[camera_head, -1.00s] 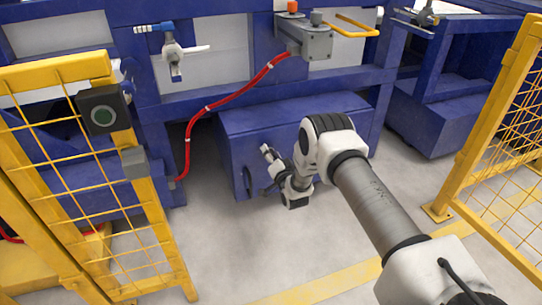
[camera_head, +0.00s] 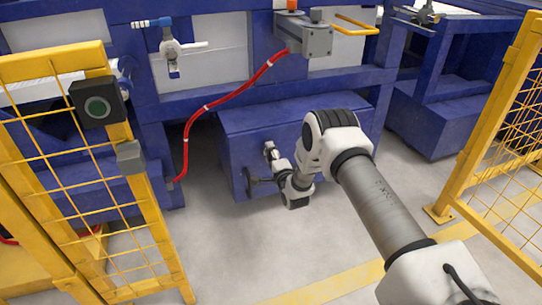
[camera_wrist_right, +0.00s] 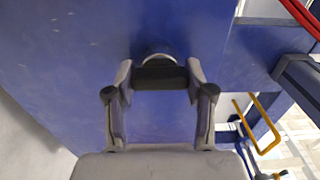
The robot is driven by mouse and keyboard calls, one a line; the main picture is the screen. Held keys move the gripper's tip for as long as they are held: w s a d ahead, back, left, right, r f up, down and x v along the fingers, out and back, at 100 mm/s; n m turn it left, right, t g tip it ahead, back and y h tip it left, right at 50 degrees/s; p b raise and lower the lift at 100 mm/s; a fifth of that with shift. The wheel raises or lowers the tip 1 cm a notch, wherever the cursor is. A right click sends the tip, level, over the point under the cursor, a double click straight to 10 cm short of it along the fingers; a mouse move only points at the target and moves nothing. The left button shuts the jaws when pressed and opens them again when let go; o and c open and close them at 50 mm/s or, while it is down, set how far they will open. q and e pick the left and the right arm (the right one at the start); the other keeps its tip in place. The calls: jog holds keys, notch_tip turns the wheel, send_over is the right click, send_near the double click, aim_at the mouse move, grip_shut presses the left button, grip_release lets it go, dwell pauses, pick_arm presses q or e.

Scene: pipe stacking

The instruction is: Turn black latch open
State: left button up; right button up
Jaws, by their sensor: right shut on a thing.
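The black latch (camera_wrist_right: 160,77) sits on the front of the blue cabinet (camera_head: 325,115), on a round silver base. In the right wrist view it lies level between the two fingers of my right gripper (camera_wrist_right: 160,85), which is shut on it. In the head view my right gripper (camera_head: 258,182) is against the left part of the cabinet front, and the latch is too small there to make out apart from the fingers. My left gripper is not in view.
Another yellow fence (camera_head: 490,150) stands at the right. A red hose (camera_head: 187,140) hangs left of the cabinet. The grey floor (camera_head: 240,250) in front is clear.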

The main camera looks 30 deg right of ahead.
dwell(0.3)
jog(key=o, duration=1.2)
jog(key=shift+c, duration=0.2)
jog(key=v, duration=1.2)
